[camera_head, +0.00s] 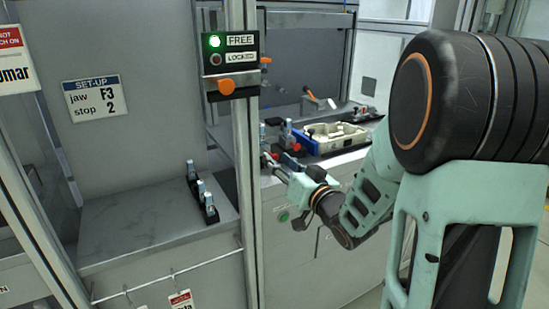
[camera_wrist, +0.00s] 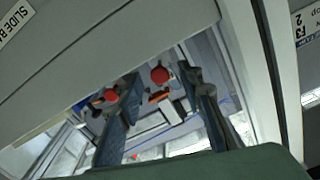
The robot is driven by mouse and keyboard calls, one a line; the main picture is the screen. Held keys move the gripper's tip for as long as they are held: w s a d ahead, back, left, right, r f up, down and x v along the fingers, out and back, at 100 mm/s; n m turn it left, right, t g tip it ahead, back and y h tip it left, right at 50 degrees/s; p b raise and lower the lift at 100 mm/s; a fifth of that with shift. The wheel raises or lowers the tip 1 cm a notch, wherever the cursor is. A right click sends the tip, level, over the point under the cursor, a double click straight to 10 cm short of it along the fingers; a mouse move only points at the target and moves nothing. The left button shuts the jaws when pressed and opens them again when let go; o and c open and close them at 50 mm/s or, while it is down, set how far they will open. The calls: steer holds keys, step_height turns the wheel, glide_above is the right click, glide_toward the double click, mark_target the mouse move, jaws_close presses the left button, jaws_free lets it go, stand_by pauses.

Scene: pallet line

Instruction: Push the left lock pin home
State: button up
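My gripper (camera_head: 270,160) reaches in at the work bay behind the post, low over the bench. In the wrist view its two dark fingers (camera_wrist: 160,74) are spread apart, with nothing held between them. A red round knob (camera_wrist: 160,75) shows beyond the gap between the fingertips. A second red knob (camera_wrist: 112,95) shows beside the left finger, partly hidden. I cannot tell for sure which of these belongs to the left lock pin, or whether a finger touches either. In the head view, red parts (camera_head: 288,136) show by the blue fixture, too small to read clearly.
A blue fixture with a pale tray-like part (camera_head: 338,138) stands on the bench. A lock panel (camera_head: 231,65) on the post shows a green light at FREE. The post (camera_head: 245,190) stands just left of my gripper.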

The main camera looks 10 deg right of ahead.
stand_by(0.3)
jaws_close()
